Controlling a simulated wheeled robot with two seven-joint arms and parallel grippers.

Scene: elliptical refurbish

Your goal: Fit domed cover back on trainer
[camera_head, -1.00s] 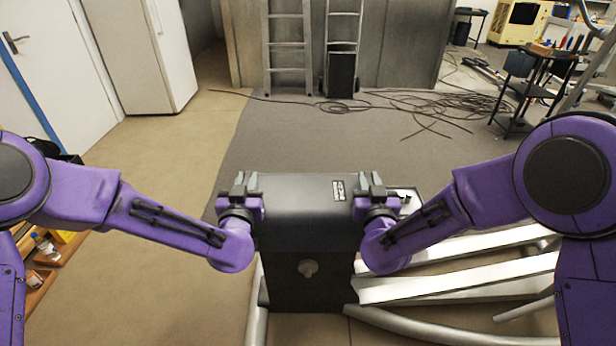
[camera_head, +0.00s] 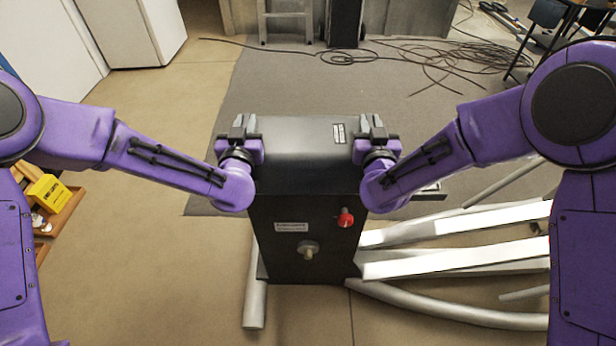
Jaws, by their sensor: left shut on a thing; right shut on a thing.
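The dark domed cover (camera_head: 298,165) with a small white label sits at the top of the trainer's black housing (camera_head: 280,255). Whether it is seated or held just above the housing, I cannot tell. My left gripper (camera_head: 243,126) is shut on the cover's left edge. My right gripper (camera_head: 372,127) is shut on its right edge. The trainer's front face has a red knob (camera_head: 345,217), a pale label (camera_head: 291,227) and a brass-coloured knob (camera_head: 309,250). The fingertips' contact is partly hidden by the grippers.
The trainer's pale rails (camera_head: 455,257) and tubes extend right at floor level. A grey foot tube (camera_head: 254,290) is at the left. Black cables (camera_head: 430,58) lie on the grey mat behind. A wooden tray with a yellow box (camera_head: 48,194) is far left.

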